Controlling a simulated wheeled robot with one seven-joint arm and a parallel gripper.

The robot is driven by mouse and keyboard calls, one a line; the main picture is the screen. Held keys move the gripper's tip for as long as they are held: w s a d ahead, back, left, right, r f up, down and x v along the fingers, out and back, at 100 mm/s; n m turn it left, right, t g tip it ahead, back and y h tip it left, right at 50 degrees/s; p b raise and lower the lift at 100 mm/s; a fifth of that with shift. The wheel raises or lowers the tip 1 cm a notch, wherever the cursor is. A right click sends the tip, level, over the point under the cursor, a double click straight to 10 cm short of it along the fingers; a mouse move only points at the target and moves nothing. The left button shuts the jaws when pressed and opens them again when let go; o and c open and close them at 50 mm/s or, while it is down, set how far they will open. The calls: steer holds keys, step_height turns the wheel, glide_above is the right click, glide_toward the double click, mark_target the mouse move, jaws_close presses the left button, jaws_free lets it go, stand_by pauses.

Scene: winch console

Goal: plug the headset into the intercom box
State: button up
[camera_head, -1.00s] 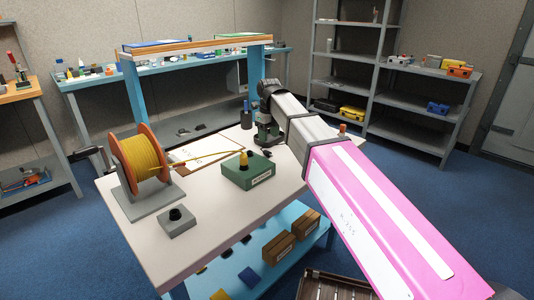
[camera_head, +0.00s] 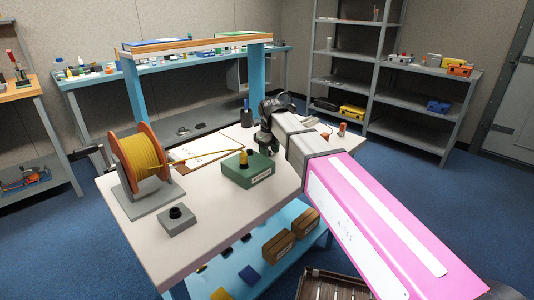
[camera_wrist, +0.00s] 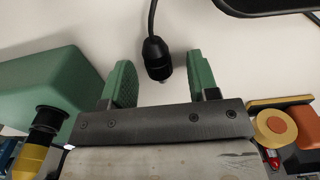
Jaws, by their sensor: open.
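A black plug (camera_wrist: 156,58) on a thin black cable lies on the white table top, between the spread green fingers of my gripper (camera_wrist: 160,82). The fingers are apart from it on both sides. In the head view my gripper (camera_head: 267,140) is low over the table, right behind the green box (camera_head: 247,170). Part of a black curved thing, perhaps the headset (camera_wrist: 268,8), shows at the top right. Which box is the intercom box I cannot tell.
A cable reel (camera_head: 140,155) with yellow cable stands at the table's left, its cable running to the yellow plug. A small grey box (camera_head: 178,221) with a black top fitting is near the front edge.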

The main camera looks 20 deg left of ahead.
steer(key=c, duration=1)
steer(key=shift+r, duration=0.2)
